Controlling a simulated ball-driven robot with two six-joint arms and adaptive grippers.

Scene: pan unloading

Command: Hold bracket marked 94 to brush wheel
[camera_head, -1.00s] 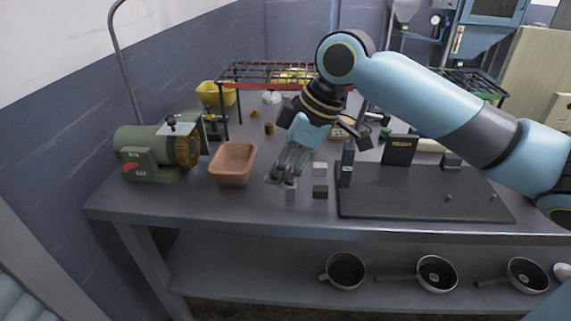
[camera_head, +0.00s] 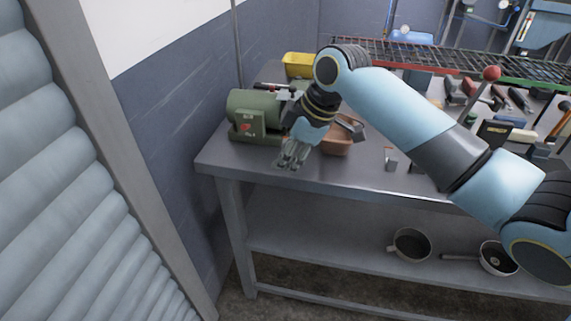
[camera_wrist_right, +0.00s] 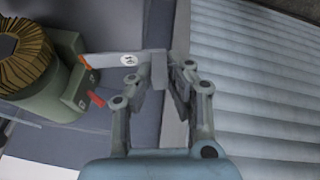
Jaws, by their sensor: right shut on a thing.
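My right gripper (camera_head: 290,160) is in front of the green brush machine (camera_head: 255,112), near the bench's front edge. In the right wrist view my right gripper (camera_wrist_right: 158,78) is shut on a light grey bent bracket (camera_wrist_right: 105,61). The bracket sticks out to the left and carries a round white label whose number I cannot read for sure. The brown-bristled brush wheel (camera_wrist_right: 25,58) is at the left of that view, apart from the bracket's end. In the head view my arm and gripper hide the wheel. My left gripper is not in view.
A terracotta tray (camera_head: 337,146) sits just behind and right of the gripper. A small grey block (camera_head: 391,160) stands on the bench (camera_head: 350,175). A yellow bin (camera_head: 298,62) is behind the machine. A ribbed panel (camera_head: 60,160) fills the left. Pans (camera_head: 410,244) lie below.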

